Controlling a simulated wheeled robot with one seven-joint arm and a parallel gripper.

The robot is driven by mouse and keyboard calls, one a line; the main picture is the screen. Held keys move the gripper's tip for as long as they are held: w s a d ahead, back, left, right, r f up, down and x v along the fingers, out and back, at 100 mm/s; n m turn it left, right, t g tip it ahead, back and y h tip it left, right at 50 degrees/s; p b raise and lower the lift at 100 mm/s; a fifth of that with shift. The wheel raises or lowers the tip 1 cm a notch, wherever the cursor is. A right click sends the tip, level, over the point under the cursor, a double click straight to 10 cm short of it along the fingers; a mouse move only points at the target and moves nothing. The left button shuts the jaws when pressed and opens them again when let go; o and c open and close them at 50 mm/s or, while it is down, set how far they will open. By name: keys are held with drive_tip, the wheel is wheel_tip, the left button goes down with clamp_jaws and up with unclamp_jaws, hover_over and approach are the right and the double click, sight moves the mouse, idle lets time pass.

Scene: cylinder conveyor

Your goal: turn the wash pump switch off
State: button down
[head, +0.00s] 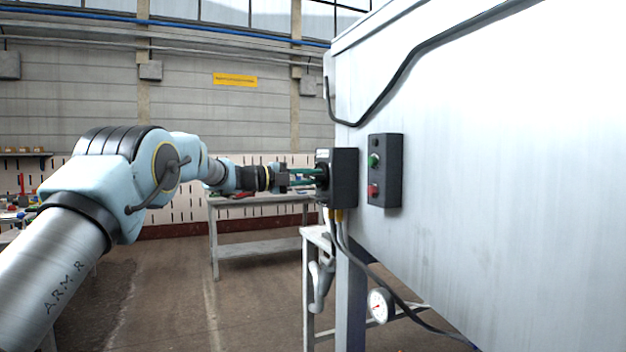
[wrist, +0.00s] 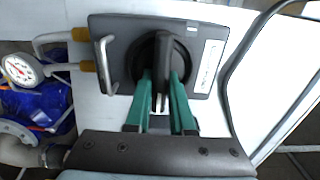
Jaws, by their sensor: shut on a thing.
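The wash pump switch is a dark box (head: 345,178) on the end of the large white cabinet. In the wrist view the box (wrist: 120,30) has a round black dial with a bar-shaped handle (wrist: 164,48) and a pale label at its right. The handle bar runs up and down in that view. My gripper (head: 312,176) reaches the box from the left. In the wrist view my gripper's green fingers (wrist: 161,80) are shut on the handle, one on each side. The fingers hide the lower part of the dial, and I cannot read the label.
A control box (head: 384,170) with a green and a red button is close right of the switch. A metal bracket (wrist: 105,65) sticks out on the switch box's left. Cables and a pressure gauge (head: 380,306) hang below. A workbench (head: 258,199) stands behind my arm.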

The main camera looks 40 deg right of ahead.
drive_tip(key=c, duration=0.8)
unclamp_jaws()
drive_tip(key=b+v, duration=0.1)
drive_tip(key=v, duration=0.9)
drive_tip(key=shift+w+a+b, duration=0.15)
drive_tip(key=shift+a+b, duration=0.2)
drive_tip(key=shift+a, duration=0.05)
